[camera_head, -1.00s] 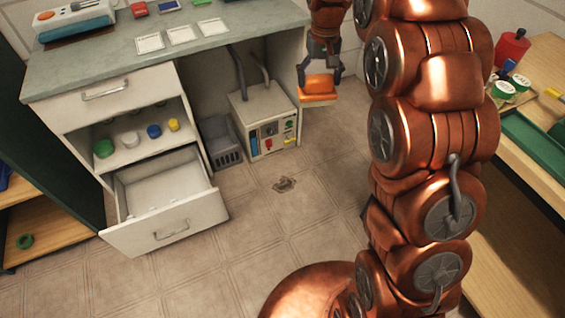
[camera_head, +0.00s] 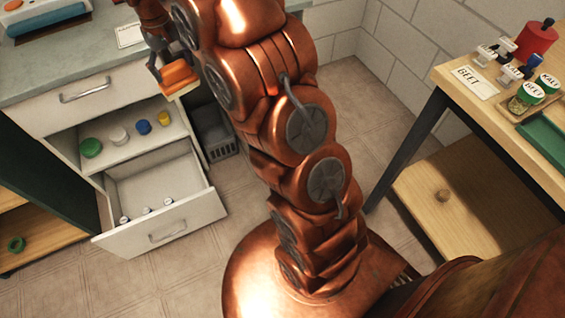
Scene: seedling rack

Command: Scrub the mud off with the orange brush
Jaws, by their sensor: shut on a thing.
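The orange brush (camera_head: 181,77), with a pale underside, is held in the air in front of the counter's upper drawer. My gripper (camera_head: 174,70) is shut on it, with its fingers on the two sides. No mud shows in the view now. The floor patch that bore a dark brown smudge a second ago is hidden behind my copper arm. The brush is not touching the floor.
A white lower drawer (camera_head: 164,236) stands pulled out, with a few small things inside. A grey basket (camera_head: 222,147) sits on the floor beside the cabinet. A wooden bench (camera_head: 490,115) with a low shelf (camera_head: 470,220) stands at right. Tiled floor (camera_head: 350,110) is clear at the back.

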